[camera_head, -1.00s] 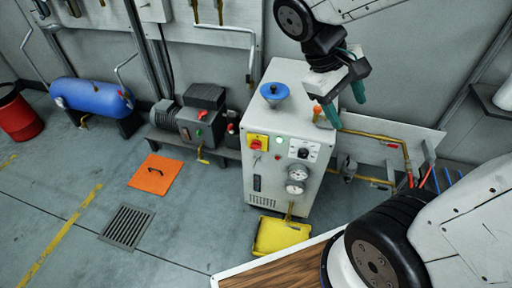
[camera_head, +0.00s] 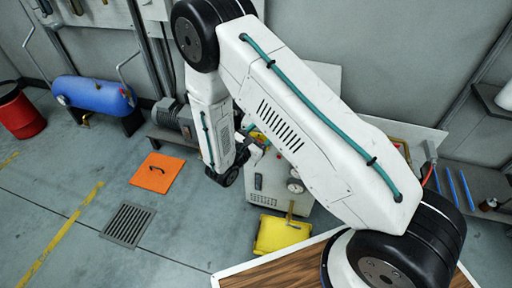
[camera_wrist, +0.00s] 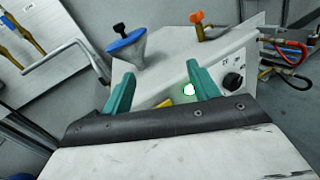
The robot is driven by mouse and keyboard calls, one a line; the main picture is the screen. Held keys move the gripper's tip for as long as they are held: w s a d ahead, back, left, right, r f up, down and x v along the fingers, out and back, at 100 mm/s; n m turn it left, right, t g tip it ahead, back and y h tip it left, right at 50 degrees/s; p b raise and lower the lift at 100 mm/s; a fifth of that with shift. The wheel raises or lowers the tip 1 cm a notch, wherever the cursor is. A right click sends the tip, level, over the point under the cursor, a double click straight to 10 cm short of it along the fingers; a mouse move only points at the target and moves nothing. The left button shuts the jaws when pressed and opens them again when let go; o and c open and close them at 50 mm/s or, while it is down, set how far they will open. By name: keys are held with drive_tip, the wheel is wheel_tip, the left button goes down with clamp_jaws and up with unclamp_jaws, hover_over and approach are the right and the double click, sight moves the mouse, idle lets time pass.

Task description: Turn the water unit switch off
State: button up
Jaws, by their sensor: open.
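The water unit is a pale cabinet (camera_head: 266,188), largely hidden behind my arm in the head view. Its sloping top panel (camera_wrist: 165,75) shows in the wrist view. My gripper (camera_wrist: 162,88) is open and empty, its two teal fingers pointing at that panel. A green light (camera_wrist: 189,89) shows by the right finger, with a black knob (camera_wrist: 232,81) further right. A sliver of the yellow switch plate (camera_wrist: 163,103) shows low between the fingers. The red switch on it is hidden. Whether the fingers touch anything cannot be told.
A blue funnel-shaped part (camera_wrist: 127,42) and an orange-handled valve (camera_wrist: 197,18) stand on the cabinet top. Pipes and hoses (camera_wrist: 290,55) lie to the right. A yellow tray (camera_head: 282,235) is on the floor in front. An orange floor plate (camera_head: 156,172) lies left; the floor around it is clear.

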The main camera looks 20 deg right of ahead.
drive_tip(key=s+a+f+n+t+y, duration=0.1)
drive_tip(key=a+f+n+t+y, duration=0.15)
drive_tip(key=f, duration=0.35)
drive_tip(key=a+f+n+t+y, duration=0.2)
drive_tip(key=f+n, duration=0.2)
drive_tip(key=f, duration=0.3)
drive_tip(key=x, duration=0.7)
drive_tip(key=shift+w, duration=0.25)
drive_tip(key=shift+a, duration=0.1)
drive_tip(key=c, duration=1)
